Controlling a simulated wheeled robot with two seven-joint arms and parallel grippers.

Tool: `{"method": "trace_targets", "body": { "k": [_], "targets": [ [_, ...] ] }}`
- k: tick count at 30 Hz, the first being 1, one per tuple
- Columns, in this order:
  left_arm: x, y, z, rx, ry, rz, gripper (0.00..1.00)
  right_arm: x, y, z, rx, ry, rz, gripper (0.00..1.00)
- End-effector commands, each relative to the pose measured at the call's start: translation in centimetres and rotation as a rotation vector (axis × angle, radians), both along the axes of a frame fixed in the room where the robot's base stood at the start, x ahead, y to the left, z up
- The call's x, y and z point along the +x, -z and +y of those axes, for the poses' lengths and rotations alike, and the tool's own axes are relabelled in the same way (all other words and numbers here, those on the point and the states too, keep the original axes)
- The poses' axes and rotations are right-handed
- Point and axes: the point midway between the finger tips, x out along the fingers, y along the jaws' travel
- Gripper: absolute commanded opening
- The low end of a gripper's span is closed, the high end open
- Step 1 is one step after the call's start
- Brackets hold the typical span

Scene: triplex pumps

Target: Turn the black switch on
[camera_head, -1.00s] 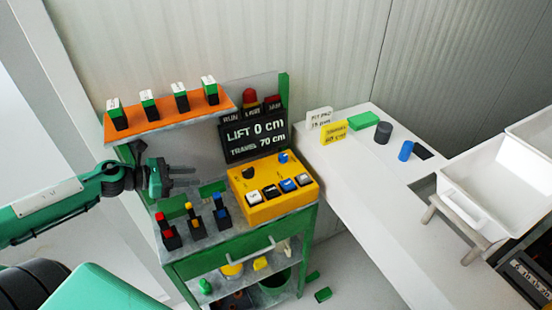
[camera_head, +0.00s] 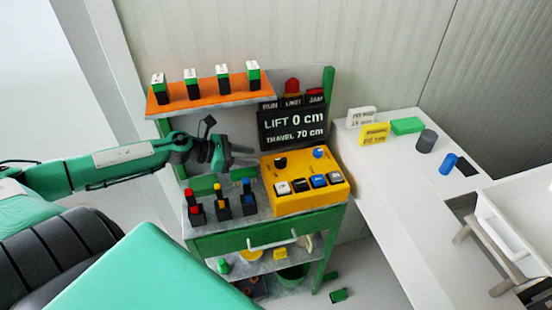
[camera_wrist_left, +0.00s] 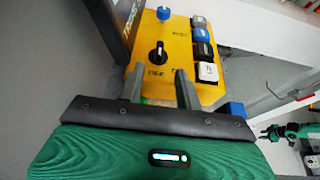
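The black switch (camera_head: 281,162) is a rotary knob at the top left of the yellow control box (camera_head: 335,190). In the left wrist view, the black switch (camera_wrist_left: 158,52) has a white mark that runs nearly straight up the picture; its small labels are too blurred to read. My left gripper (camera_head: 246,156) is just left of the box, fingers towards the knob. In the wrist view my left gripper (camera_wrist_left: 160,84) is open and empty, the knob beyond and between its fingertips, apart from them. A small green and black arm end, seemingly my right gripper (camera_wrist_left: 270,132), shows at lower right.
A blue knob (camera_head: 318,152) and a row of push buttons (camera_head: 319,181) share the box. Several small levers (camera_head: 221,200) stand to its left. A display (camera_head: 292,130) is behind it, and an orange shelf (camera_head: 212,92) hangs above the left gripper.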

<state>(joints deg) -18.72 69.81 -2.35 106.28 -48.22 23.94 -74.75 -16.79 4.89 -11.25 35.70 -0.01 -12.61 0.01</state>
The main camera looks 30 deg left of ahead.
Motion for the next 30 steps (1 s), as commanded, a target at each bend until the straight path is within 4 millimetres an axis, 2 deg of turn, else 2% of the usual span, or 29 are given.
{"method": "trace_targets", "body": {
  "k": [11,21,30],
  "targets": [
    [1.9,0.8,-1.6,-0.001,-0.001,-0.003,0.35,-0.9,-0.6,0.0,0.001,-0.001,0.01,0.36],
    [4.1,1.8,-3.4,-0.002,-0.001,-0.003,0.35,-1.0,-1.8,1.3,0.014,-0.001,0.012,0.36],
    [6.0,3.0,-5.1,-0.001,-0.001,-0.002,0.35,-1.0,-2.9,0.9,0.01,-0.003,0.011,0.36]
  ]
}}
